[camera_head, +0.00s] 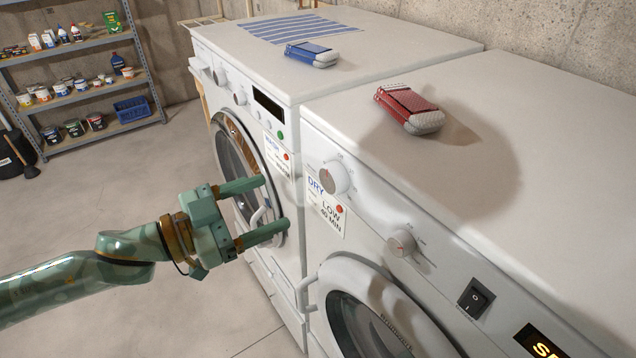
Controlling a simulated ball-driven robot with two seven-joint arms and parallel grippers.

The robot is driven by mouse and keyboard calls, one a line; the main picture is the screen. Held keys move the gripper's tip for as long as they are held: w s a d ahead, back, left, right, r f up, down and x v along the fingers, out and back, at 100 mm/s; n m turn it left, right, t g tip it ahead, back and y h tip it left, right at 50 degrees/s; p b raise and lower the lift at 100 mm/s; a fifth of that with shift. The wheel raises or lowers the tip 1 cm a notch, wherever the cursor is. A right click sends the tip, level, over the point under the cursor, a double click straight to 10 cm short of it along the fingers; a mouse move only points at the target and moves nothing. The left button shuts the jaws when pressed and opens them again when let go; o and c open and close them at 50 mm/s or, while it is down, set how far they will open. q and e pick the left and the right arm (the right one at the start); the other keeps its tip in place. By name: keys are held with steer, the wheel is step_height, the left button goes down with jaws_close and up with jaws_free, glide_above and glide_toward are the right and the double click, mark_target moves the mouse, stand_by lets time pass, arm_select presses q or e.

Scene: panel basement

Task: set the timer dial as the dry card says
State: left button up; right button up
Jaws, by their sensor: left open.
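The dry card (322,208) is a white label on the front of the near machine; it reads "DRY", "LOW" and "40 MIN" and has a red dot. One round dial (333,178) sits just above the card, with small marks around it. A second round dial (401,242) sits lower and to the right, also with small marks. The marks are too small to read, so I cannot tell which dial is the timer or where either points. My left gripper (275,204) is open and empty, left of the card, in front of the far machine's door. My right gripper is out of view.
A rocker switch (475,298) and a lit display (543,344) are right of the dials. A door handle (306,294) juts out below the card. Red (409,109) and blue (311,54) objects lie on the machine tops. A shelf (75,97) stands back left.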

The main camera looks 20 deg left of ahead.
mark_target(327, 179)
arm_select(q)
steer(key=p+x, duration=0.1)
steer(key=x, duration=0.8)
steer(key=shift+r+p, duration=0.15)
steer(key=shift+p, duration=0.15)
steer(key=shift+w+d, duration=0.45)
steer(key=shift+w, duration=0.05)
steer(key=c, duration=1)
